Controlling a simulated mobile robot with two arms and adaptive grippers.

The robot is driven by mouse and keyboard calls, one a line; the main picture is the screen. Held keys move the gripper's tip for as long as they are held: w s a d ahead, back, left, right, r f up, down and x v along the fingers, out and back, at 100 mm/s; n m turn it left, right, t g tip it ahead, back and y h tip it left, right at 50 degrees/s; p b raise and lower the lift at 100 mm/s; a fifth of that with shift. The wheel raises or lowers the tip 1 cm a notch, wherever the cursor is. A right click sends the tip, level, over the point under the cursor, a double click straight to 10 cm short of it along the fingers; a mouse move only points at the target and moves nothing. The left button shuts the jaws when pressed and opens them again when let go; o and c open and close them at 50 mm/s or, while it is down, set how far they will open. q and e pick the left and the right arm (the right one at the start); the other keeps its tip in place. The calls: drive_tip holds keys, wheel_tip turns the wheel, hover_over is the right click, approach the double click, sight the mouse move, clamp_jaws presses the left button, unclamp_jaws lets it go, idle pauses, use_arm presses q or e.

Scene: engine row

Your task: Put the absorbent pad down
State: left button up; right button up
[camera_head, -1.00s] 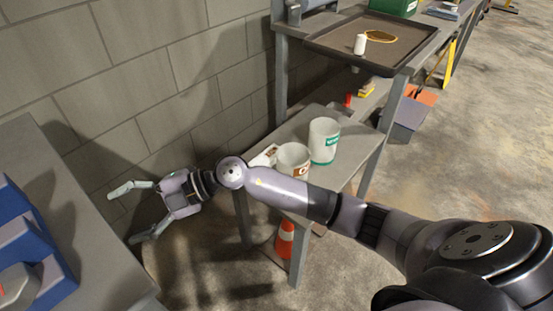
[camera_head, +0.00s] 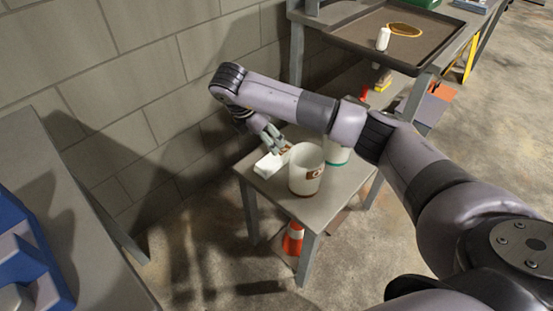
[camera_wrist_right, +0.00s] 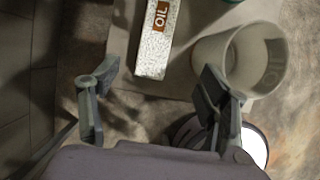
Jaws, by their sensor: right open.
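The absorbent pad seems to be the white speckled slab with a brown OIL label. It lies on the small grey table (camera_head: 318,212), left of the OIL bucket, in the head view (camera_head: 268,166). In the right wrist view the pad (camera_wrist_right: 155,50) lies beyond my fingers, its near end roughly between their lines. My right gripper (camera_head: 272,138) is above the table by the pad; in the right wrist view its fingers (camera_wrist_right: 155,98) are spread with nothing between them. Whether a finger touches the pad cannot be told. My left gripper is not in view.
A white bucket with a brown label (camera_head: 306,172) stands just right of the pad. A green-labelled bucket (camera_head: 337,152) is behind it, partly hidden by my arm. A block wall (camera_head: 150,80) rises behind. A traffic cone (camera_head: 293,240) stands under the table.

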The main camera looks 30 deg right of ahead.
hover_over(276, 157)
drive_tip(key=s+a, duration=0.1)
drive_tip(key=a, duration=0.1)
drive_tip(key=f, duration=0.3)
drive_tip(key=f+b, duration=0.1)
drive_tip(key=f, duration=0.2)
drive_tip(key=shift+s+a+f, duration=0.15)
drive_tip(key=shift+a+f, duration=0.05)
drive_tip(key=shift+f, duration=0.1)
drive_tip(key=x, duration=0.3)
drive_tip(key=b+x, duration=0.1)
drive_tip(key=x, duration=0.1)
drive_tip(key=shift+w+f, duration=0.1)
drive_tip(key=shift+w, duration=0.2)
drive_tip(key=shift+w+d+f, duration=0.1)
drive_tip(key=shift+d+f, duration=0.05)
drive_tip(key=shift+f, duration=0.25)
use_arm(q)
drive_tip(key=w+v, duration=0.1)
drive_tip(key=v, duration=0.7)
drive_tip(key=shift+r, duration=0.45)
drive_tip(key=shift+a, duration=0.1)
use_arm(e)
drive_tip(key=shift+c, duration=0.5)
drive_tip(key=c, duration=1.1)
drive_tip(key=shift+r, duration=0.1)
